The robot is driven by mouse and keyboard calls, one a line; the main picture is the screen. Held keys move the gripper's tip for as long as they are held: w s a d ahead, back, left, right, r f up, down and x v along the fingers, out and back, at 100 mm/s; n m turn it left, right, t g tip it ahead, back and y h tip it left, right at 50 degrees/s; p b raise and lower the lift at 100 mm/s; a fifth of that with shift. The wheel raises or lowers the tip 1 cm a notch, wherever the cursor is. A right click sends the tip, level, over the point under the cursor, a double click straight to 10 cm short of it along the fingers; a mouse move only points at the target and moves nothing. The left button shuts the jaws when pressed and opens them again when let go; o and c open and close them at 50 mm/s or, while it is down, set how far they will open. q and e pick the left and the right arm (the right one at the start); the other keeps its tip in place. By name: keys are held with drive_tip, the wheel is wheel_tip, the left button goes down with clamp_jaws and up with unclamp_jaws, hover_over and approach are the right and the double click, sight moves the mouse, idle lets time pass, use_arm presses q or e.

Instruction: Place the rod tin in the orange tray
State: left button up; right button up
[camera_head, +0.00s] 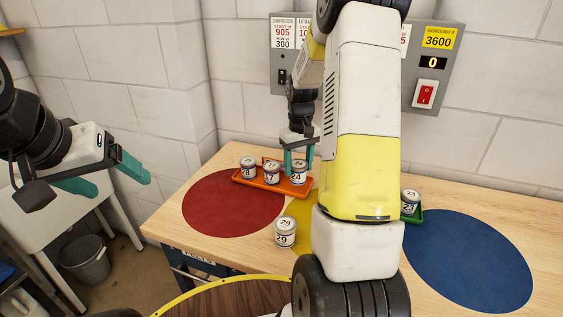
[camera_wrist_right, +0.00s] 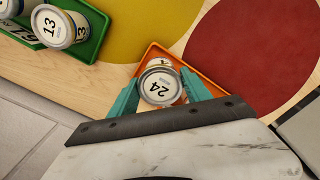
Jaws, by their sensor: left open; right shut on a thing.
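The orange tray (camera_head: 262,185) lies at the back of the bench, and part of it shows in the right wrist view (camera_wrist_right: 150,54). A white tin numbered 28 (camera_head: 248,169) and one numbered 17 (camera_head: 271,174) stand in it. My right gripper (camera_head: 299,163) is shut on the tin numbered 24 (camera_wrist_right: 160,86), at the tray's right end; I cannot tell whether this tin rests on the tray floor. No label in view says which tin is the rod tin. My left gripper (camera_head: 110,178) is open and empty, left of the bench.
A tin numbered 29 (camera_head: 285,232) stands alone near the front. A green tray (camera_wrist_right: 91,45) holds tins, one numbered 13 (camera_wrist_right: 52,27). Red (camera_head: 225,208) and blue (camera_head: 470,262) discs are clear. My right arm hides the bench's middle. A switch panel (camera_head: 437,65) is on the wall.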

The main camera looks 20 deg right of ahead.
sight(297, 172)
drive_tip(key=shift+w+d, duration=0.1)
drive_tip(key=shift+w, duration=0.55)
drive_tip(key=shift+w+f, duration=0.15)
drive_tip(key=shift+f, duration=0.75)
drive_tip(key=shift+w+f, duration=0.15)
drive_tip(key=shift+f, duration=0.75)
drive_tip(key=shift+f, duration=0.15)
drive_tip(key=o, duration=1.6)
drive_tip(key=shift+c, duration=0.2)
